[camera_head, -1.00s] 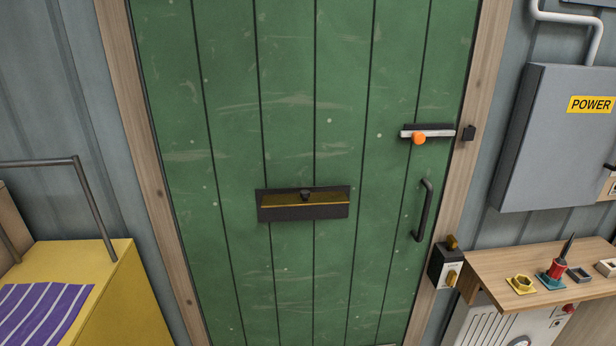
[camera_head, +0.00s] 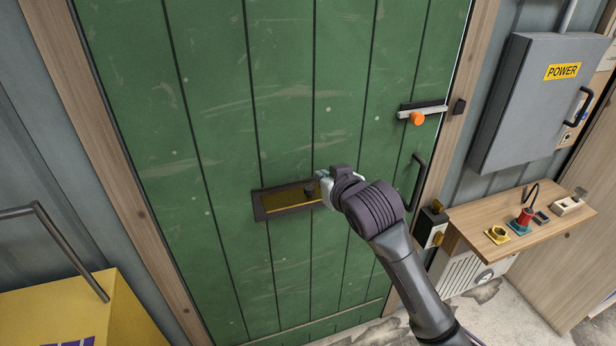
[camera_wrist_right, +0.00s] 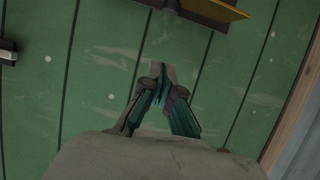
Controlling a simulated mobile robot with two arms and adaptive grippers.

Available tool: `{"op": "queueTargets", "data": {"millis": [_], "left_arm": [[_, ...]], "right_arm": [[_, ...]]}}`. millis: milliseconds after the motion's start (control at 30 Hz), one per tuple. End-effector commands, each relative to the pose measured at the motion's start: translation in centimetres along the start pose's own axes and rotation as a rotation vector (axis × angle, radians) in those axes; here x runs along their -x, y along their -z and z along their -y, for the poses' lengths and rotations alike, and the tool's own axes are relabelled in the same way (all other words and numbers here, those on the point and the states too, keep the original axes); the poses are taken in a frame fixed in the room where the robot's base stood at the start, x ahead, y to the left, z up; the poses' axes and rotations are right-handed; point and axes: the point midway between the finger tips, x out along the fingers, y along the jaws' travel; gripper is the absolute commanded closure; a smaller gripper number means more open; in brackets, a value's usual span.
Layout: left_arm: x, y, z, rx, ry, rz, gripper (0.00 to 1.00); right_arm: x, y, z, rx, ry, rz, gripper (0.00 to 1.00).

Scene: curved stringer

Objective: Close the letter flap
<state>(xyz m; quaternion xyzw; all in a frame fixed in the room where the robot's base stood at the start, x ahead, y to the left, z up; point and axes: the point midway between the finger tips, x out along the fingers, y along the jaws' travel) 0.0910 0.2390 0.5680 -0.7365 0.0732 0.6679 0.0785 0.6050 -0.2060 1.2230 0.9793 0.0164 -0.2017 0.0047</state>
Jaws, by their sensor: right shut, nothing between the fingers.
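The letter flap (camera_head: 282,201) is a gold-brown panel in a dark frame on the green door, with a small dark knob near its right part. In the right wrist view the flap (camera_wrist_right: 222,9) shows at the top edge, partly cut off, and its gold panel stands out from the door at an angle. My right gripper (camera_head: 324,188) is at the right end of the flap frame and covers that end; I cannot tell whether it touches. In the wrist view my right gripper (camera_wrist_right: 160,88) is shut and empty, with the flap apart from its fingertips. My left gripper is out of view.
A latch with an orange knob (camera_head: 417,118) and a dark door handle (camera_head: 418,183) are to the right of my right gripper. A wooden shelf (camera_head: 540,213) with small items and a grey power box (camera_head: 535,105) stand further right. A yellow box (camera_head: 90,315) is at lower left.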

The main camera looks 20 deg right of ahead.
Motion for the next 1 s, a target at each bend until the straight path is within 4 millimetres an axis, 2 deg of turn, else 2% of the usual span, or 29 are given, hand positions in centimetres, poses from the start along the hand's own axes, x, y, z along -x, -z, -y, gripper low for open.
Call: {"op": "queueTargets", "data": {"millis": [267, 500, 600, 733, 1000], "left_arm": [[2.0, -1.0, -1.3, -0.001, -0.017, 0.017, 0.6], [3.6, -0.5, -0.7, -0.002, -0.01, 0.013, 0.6], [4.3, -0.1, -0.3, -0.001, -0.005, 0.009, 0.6], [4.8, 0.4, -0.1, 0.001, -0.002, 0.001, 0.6], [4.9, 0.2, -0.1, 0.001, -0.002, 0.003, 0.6]], "right_arm": [[-5.1, 0.2, 0.0, -0.001, -0.001, 0.005, 1.0], [-9.7, -0.2, 0.0, 0.0, -0.001, 0.006, 1.0], [-9.8, -2.0, 0.0, 0.0, -0.001, 0.008, 1.0], [-10.2, -3.3, 0.0, 0.0, 0.0, 0.004, 1.0], [-10.4, -4.1, 0.0, 0.0, 0.0, 0.001, 1.0]]}}
